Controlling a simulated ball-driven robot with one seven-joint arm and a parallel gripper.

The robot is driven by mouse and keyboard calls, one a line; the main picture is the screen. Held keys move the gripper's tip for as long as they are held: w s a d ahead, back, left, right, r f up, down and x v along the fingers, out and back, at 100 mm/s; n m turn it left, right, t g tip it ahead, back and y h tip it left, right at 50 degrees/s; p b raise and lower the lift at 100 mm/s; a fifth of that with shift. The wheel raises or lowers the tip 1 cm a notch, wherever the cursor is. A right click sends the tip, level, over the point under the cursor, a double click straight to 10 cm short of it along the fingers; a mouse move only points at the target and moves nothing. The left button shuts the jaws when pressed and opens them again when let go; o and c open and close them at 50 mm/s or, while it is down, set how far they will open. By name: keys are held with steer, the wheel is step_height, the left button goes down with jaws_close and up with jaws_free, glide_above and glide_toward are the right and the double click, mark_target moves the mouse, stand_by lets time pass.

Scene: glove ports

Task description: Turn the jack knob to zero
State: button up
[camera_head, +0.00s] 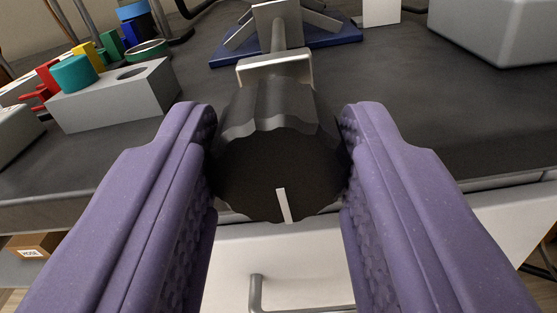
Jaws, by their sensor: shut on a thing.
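The jack knob (265,165) is a black, fluted round knob with a white pointer line on its face. The line points down and slightly to the right in the picture. Behind it a metal bracket and shaft (277,66) lead to the jack on a blue base (339,40). My gripper (281,155) is shut on the knob, with one purple textured finger on its left side and one on its right. No scale marks or zero mark show in the view.
The dark bench top (410,100) has a grey block with a hole (118,98) and a teal cylinder (75,73) at left. A large grey box (497,30) stands at back right. A drawer with a metal handle (300,305) lies below the bench edge.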

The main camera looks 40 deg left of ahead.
steer(key=shift+n+p, duration=0.35)
steer(key=shift+n, duration=0.85)
steer(key=o, duration=1.1)
steer(key=shift+c, duration=0.2)
steer(key=p+v, duration=0.3)
steer(key=v, duration=0.5)
steer(key=shift+w+f, duration=0.1)
